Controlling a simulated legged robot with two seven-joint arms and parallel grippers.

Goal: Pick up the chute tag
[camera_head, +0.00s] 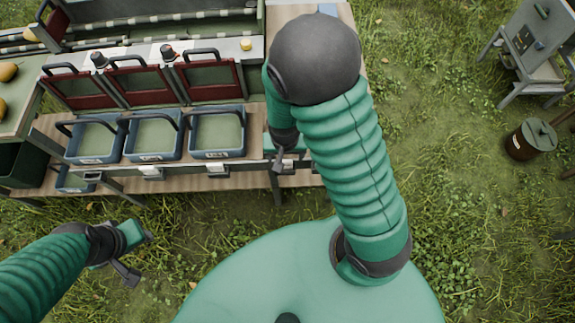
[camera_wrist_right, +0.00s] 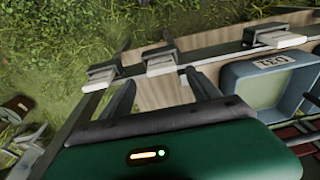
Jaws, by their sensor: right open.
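Small white tags sit in dark clips along the bench's front rail; I take these as chute tags but cannot tell which one is meant. In the right wrist view, one tag (camera_wrist_right: 161,64) lies ahead between the fingers, apart from them, with others at the left (camera_wrist_right: 103,75) and right (camera_wrist_right: 279,39). In the head view, tags show under the right tray (camera_head: 216,169) and the middle tray (camera_head: 152,172). My right gripper (camera_wrist_right: 160,92) is open and empty, close to the rail. My left gripper (camera_head: 140,256) looks open and empty over the grass.
Blue trays (camera_head: 217,153) with handles and number plates stand on the wooden bench (camera_head: 255,178), red-framed panels (camera_head: 210,80) behind them. Pears (camera_head: 7,72) lie at the far left. A metal bin (camera_head: 530,139) and a stand (camera_head: 530,40) are at the right. Grass is otherwise clear.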

